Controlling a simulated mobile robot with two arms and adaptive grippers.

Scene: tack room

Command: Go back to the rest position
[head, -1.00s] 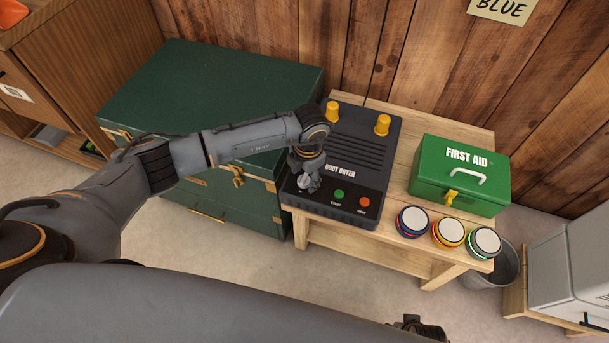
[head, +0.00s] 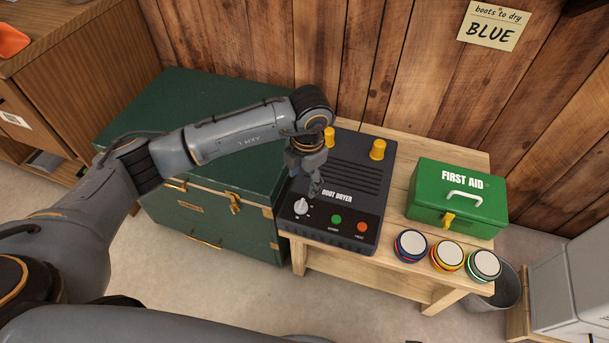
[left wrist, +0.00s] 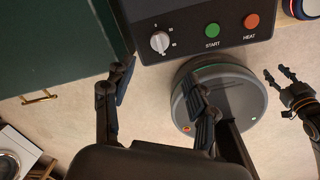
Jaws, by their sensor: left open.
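My left gripper (head: 314,187) is above the front of the dark boot dryer (head: 350,172), open and empty. In the left wrist view its two fingers (left wrist: 160,98) stand apart with bare floor between them. The dryer's white dial (head: 301,207) shows just left of and below the fingertips, apart from them in the left wrist view (left wrist: 160,42). The green START button (head: 336,219) and red HEAT button (head: 362,227) are beside it. My right gripper (left wrist: 279,73) shows at the right of the left wrist view, its fingers apart and empty, over the floor.
The dryer stands on a wooden bench (head: 405,178) with a green first aid box (head: 457,199) and several round tins, one blue-banded (head: 410,246). A green trunk (head: 185,125) is at the left. A note reading "boots to dry BLUE" (head: 492,25) hangs on the wall. A bucket (head: 503,288) stands right.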

